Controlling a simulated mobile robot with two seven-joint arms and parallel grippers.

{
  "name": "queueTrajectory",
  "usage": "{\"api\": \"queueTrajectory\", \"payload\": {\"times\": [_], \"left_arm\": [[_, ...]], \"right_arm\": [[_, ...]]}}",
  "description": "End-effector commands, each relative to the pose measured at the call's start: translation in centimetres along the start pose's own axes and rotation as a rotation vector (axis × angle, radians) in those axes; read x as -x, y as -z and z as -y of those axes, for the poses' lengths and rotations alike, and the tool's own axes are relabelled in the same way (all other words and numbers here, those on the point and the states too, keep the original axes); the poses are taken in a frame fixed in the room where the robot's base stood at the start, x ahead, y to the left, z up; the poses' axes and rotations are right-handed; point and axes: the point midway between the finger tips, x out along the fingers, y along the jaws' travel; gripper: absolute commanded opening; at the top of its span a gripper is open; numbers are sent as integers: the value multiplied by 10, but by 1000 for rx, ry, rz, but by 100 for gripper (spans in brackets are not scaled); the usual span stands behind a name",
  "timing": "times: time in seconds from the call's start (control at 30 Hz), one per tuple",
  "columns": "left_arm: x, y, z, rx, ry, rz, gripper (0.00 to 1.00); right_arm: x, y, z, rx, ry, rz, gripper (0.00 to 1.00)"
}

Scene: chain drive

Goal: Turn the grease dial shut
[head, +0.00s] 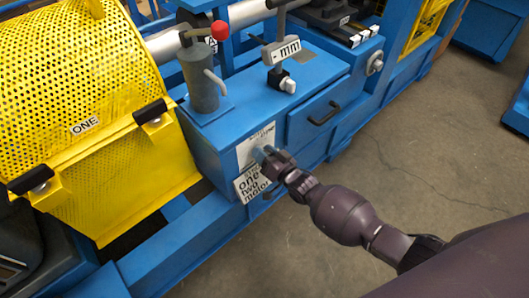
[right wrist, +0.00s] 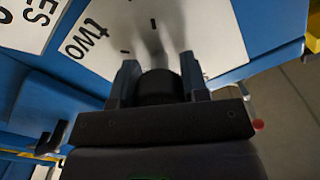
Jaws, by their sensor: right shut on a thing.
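The grease dial (right wrist: 159,87) is a dark round knob in front of a white plate (right wrist: 205,35) with tick marks. In the right wrist view it sits between the two fingers of my right gripper (right wrist: 160,75), which is shut on it. In the head view my right gripper (head: 267,154) reaches the front of the blue cabinet at the white plate (head: 247,147), and it hides most of the dial. The dial's pointer setting cannot be read. My left gripper is not in view.
A label reading "one two meter" (head: 252,184) is just below the dial plate. A yellow perforated guard (head: 95,85) stands at the left. A grey cylinder with a red-knobbed lever (head: 220,30) and an "mm" gauge (head: 289,50) are on top of the blue cabinet (head: 300,85).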

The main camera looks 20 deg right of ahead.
Motion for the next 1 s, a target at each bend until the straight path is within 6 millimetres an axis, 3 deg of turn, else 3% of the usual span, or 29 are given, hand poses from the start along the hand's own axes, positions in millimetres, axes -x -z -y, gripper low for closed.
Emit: {"api": "queueTrajectory", "payload": {"times": [1.0], "left_arm": [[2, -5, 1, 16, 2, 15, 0]], "right_arm": [[0, -1, 0, 962, -1, 1, 17]]}}
